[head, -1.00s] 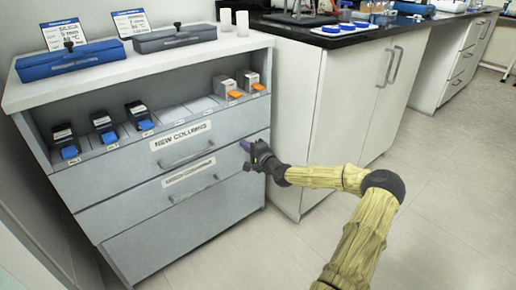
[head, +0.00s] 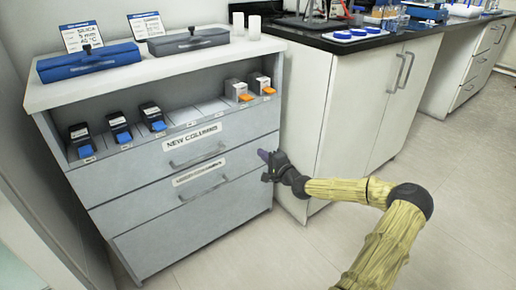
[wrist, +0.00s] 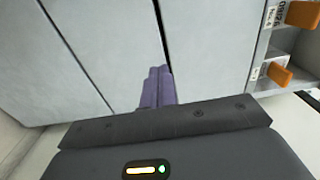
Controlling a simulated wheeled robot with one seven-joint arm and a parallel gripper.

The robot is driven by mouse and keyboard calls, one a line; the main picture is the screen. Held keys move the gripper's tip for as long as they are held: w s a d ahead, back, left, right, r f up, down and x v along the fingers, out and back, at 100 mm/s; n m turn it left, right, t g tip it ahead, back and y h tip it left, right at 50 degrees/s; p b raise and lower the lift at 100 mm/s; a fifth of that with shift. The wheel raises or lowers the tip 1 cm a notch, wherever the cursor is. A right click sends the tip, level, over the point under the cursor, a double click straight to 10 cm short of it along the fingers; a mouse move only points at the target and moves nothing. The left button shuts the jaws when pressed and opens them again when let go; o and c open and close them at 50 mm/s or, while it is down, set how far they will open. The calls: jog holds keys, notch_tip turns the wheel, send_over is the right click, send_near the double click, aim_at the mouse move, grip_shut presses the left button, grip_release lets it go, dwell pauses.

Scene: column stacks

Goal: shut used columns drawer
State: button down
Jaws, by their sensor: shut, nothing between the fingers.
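The grey cabinet has stacked drawers. The upper drawer (head: 150,165) reads "NEW COLUMNS". The drawer below it (head: 225,185) has a bar handle and a white label (head: 199,172) too small to read; its front looks nearly flush with the others. My gripper (head: 263,155) is shut and empty at the right end of the drawer fronts. In the wrist view its purple fingers (wrist: 157,90) point at the grey fronts beside a dark seam. I cannot tell whether they touch.
Column boxes with blue tabs (head: 122,128) and orange-tabbed boxes (head: 238,92) stand on the open shelf. A blue case (head: 88,62) and grey case (head: 188,40) lie on top. A white bench cabinet (head: 340,110) stands right. Floor in front is clear.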

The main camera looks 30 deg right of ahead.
jog(key=s+d+p, duration=0.1)
jog(key=s+p, duration=0.1)
jog(key=s, duration=0.6)
jog(key=shift+s+p, duration=0.35)
jog(key=shift+w, duration=0.1)
